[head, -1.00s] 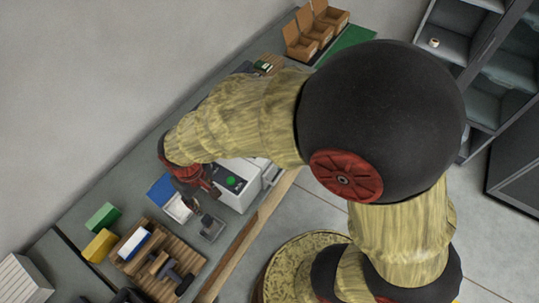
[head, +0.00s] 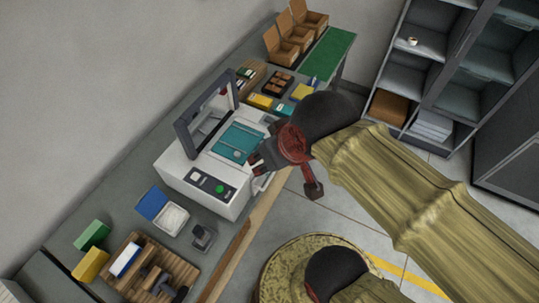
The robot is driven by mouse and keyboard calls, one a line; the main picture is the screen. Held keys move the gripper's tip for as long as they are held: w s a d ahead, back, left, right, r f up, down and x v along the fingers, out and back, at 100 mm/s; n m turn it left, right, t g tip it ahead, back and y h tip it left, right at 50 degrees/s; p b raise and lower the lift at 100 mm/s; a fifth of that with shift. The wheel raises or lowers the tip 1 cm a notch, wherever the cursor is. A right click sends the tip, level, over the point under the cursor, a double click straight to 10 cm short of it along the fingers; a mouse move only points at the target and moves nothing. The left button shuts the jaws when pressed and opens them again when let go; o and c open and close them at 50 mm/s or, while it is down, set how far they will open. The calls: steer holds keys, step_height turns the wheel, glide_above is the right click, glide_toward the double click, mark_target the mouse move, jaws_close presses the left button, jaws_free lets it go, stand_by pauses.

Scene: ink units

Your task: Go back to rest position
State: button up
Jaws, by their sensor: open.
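My gripper (head: 262,164) is beside the front right side of a white machine (head: 207,182). Its dark fingers are partly hidden by the wrist and small in view; it looks open, with nothing seen between them. My arm reaches in from the right, over the floor in front of the bench. The machine's lid (head: 206,112) stands open, and a teal bed (head: 238,141) shows inside. Its front panel has a green button (head: 220,188). I cannot tell whether the gripper touches the machine.
The grey bench (head: 120,222) runs diagonally along the wall. A wooden tray (head: 190,268), a blue-lidded white box (head: 172,218) and green and yellow blocks are at lower left. Brown bins (head: 285,50) and a green mat (head: 327,56) are at the far end. Shelves (head: 408,75) stand at right.

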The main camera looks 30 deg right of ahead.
steer(key=shift+f, duration=0.1)
step_height(320, 180, down, 10)
steer(key=b, duration=1)
